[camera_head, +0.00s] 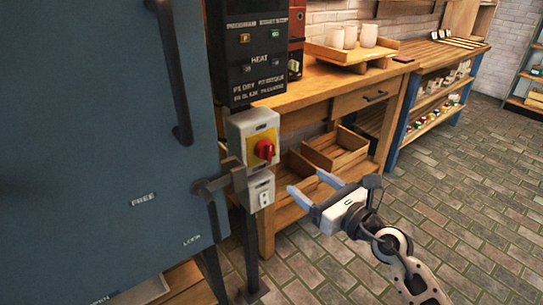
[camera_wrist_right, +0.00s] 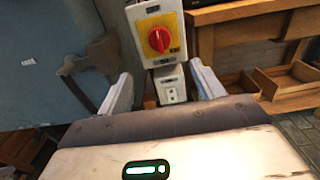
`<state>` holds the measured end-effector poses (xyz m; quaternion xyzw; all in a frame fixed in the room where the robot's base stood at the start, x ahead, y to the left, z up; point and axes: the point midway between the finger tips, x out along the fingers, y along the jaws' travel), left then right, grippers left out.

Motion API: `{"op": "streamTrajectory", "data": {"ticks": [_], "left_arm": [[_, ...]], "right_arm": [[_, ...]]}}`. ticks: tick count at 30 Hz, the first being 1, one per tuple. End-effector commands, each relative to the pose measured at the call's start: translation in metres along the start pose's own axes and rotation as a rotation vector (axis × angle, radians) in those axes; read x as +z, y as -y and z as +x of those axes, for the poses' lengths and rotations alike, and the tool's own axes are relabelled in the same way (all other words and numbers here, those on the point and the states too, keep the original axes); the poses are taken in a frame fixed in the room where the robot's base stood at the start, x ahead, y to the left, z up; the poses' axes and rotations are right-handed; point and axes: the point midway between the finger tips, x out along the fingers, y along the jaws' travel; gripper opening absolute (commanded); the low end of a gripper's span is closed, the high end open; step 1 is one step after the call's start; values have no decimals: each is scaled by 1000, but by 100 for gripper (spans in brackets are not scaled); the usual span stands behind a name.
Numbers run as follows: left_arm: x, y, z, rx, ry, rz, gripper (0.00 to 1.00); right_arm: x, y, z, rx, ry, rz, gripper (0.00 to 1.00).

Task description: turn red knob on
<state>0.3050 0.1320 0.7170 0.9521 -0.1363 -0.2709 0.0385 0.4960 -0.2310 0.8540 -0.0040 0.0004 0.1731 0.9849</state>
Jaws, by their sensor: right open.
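The red knob (camera_head: 264,150) sits on a yellow plate on the front of a grey switch box (camera_head: 240,127). In the right wrist view the red knob (camera_wrist_right: 159,40) is near the top middle, with its grip ridge close to upright. My right gripper (camera_head: 311,187) is open and empty, below and to the right of the knob and apart from it. In the wrist view its two fingers (camera_wrist_right: 160,88) stand wide apart, with the switch box beyond them. My left gripper is not in view.
A small socket box (camera_head: 260,190) is below the switch box. A blue cabinet door (camera_head: 100,130) with a dark handle and a latch lever (camera_head: 215,182) is at the left. A wooden workbench (camera_head: 300,100) with crates (camera_head: 335,148) stands behind. The brick floor at the right is open.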

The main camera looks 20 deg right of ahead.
Motion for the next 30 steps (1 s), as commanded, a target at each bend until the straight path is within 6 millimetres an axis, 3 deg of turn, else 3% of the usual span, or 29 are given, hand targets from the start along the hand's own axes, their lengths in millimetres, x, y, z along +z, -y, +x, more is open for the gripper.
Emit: {"op": "streamTrajectory", "data": {"ticks": [12,18,24,30], "left_arm": [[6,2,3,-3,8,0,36],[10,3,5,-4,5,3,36],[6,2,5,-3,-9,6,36],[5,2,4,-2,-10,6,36]], "right_arm": [[1,-1,90,1,5,8,67],[0,-1,124,0,4,7,67],[1,-1,140,1,3,7,67],[1,-1,143,1,2,8,67]]}}
